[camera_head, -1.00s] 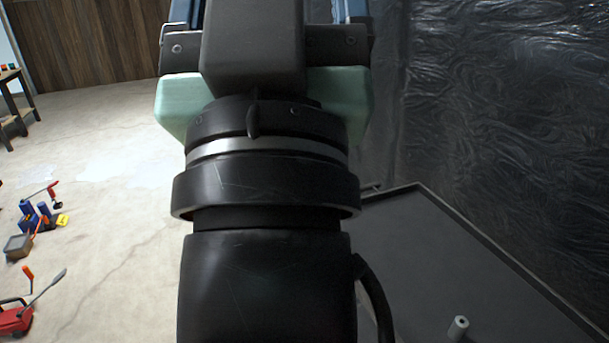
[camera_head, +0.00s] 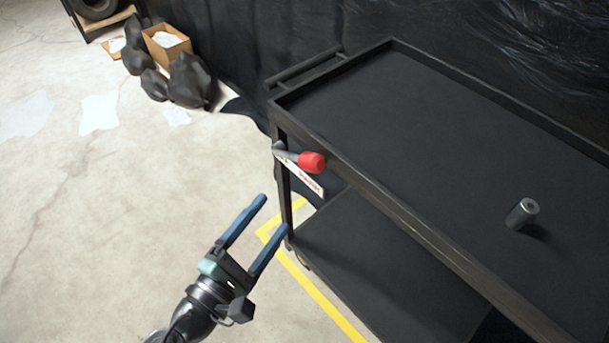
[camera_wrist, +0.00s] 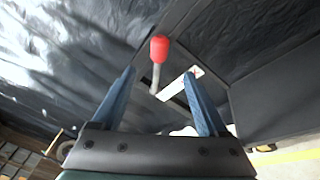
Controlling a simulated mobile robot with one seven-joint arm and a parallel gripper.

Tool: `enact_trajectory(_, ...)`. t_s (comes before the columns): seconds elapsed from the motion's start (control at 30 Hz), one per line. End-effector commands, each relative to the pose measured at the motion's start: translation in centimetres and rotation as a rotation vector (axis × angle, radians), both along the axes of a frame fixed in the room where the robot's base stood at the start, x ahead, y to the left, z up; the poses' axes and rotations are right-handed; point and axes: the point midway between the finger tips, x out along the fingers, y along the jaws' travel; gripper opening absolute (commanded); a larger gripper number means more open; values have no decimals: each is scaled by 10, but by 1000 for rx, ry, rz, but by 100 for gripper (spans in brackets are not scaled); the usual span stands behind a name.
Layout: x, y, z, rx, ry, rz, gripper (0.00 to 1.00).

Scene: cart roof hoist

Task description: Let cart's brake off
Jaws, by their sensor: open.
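The black cart (camera_head: 420,200) stands at the right of the head view, with a rimmed top tray and a lower shelf. Its brake lever has a red knob (camera_head: 312,162) and a grey shaft, mounted at the cart's near left corner post beside a white label (camera_head: 303,180). The red knob also shows in the wrist view (camera_wrist: 159,48), beyond and between the fingertips. My gripper (camera_head: 265,213) is open and empty, with two blue fingers pointing up toward the lever. It is below and left of the knob, apart from it.
A grey cylinder (camera_head: 522,213) stands on the cart's top tray. Yellow tape (camera_head: 325,300) marks the floor by the cart. Black bags (camera_head: 188,80) and a cardboard box (camera_head: 166,45) lie at the back, before dark sheeting. The floor at left is open.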

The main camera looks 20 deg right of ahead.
Motion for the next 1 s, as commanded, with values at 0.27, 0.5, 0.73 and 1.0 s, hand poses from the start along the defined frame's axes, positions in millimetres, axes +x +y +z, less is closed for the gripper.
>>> enact_trajectory(0.27, 30, -42, 2, 2, -6, -6, 76)
enact_trajectory(0.5, 59, -79, 2, 4, -6, -4, 76)
enact_trajectory(0.73, 74, -96, 2, 4, -6, 1, 76)
enact_trajectory(1.0, 76, -99, 2, 5, -5, 0, 76)
